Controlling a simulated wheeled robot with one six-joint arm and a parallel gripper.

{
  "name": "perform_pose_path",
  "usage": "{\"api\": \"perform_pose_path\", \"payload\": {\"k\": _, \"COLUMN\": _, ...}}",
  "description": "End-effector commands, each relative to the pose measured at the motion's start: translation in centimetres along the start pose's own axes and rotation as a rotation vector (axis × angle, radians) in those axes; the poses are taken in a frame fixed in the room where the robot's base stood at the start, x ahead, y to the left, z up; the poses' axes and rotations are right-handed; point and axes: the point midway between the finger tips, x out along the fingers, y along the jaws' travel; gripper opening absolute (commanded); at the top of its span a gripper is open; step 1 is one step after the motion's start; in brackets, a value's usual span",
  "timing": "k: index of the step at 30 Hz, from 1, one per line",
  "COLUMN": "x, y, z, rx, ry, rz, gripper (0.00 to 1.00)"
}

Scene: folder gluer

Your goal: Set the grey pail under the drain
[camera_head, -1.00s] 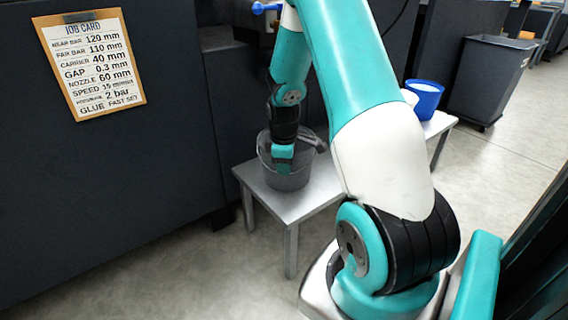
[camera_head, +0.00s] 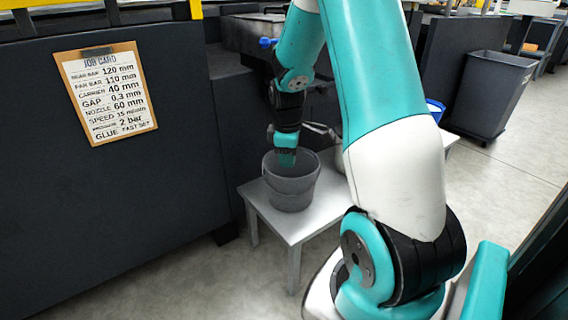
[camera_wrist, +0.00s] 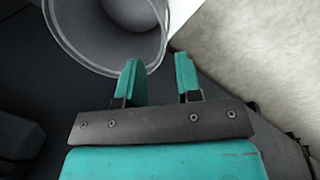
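The grey pail (camera_head: 290,188) stands upright on a low metal table in the head view. In the wrist view the pail (camera_wrist: 82,48) is at the top left, cut by the frame edge, with its rim close to the fingertips. My gripper (camera_wrist: 157,66) is open, with a clear gap between its two teal fingers. In the head view my gripper (camera_head: 286,160) points down at the pail's far rim. I cannot tell whether the rim lies between the fingers. A blue handle (camera_head: 267,42) shows beside a metal tank; a drain outlet is not clearly visible.
The metal table (camera_head: 252,195) stands against a dark machine body (camera_head: 130,185) carrying a job card (camera_head: 106,92). A blue container (camera_head: 434,107) is farther right on a surface, partly behind my arm. A dark bin (camera_head: 487,95) stands behind.

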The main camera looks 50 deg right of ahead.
Motion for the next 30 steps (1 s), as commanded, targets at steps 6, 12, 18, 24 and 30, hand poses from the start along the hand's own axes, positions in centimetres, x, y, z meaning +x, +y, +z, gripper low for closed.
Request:
{"api": "perform_pose_path", "payload": {"k": 6, "x": -1.3, "y": -0.9, "z": -1.1, "rx": -0.001, "ry": 0.019, "rz": -0.003, "gripper": 0.32}}
{"api": "perform_pose_path", "payload": {"k": 12, "x": -8.2, "y": -10.9, "z": -8.0, "rx": 0.0, "ry": 0.158, "rz": -0.09, "gripper": 0.32}}
{"api": "perform_pose_path", "payload": {"k": 18, "x": -16.2, "y": -27.3, "z": -9.2, "rx": -0.025, "ry": 0.241, "rz": -0.292, "gripper": 0.32}}
{"api": "perform_pose_path", "payload": {"k": 24, "x": -19.6, "y": -36.2, "z": -5.2, "rx": -0.056, "ry": 0.217, "rz": -0.42, "gripper": 0.32}}
{"api": "perform_pose_path", "payload": {"k": 30, "x": -20.0, "y": -37.6, "z": -4.2, "rx": -0.055, "ry": 0.203, "rz": -0.443, "gripper": 0.32}}
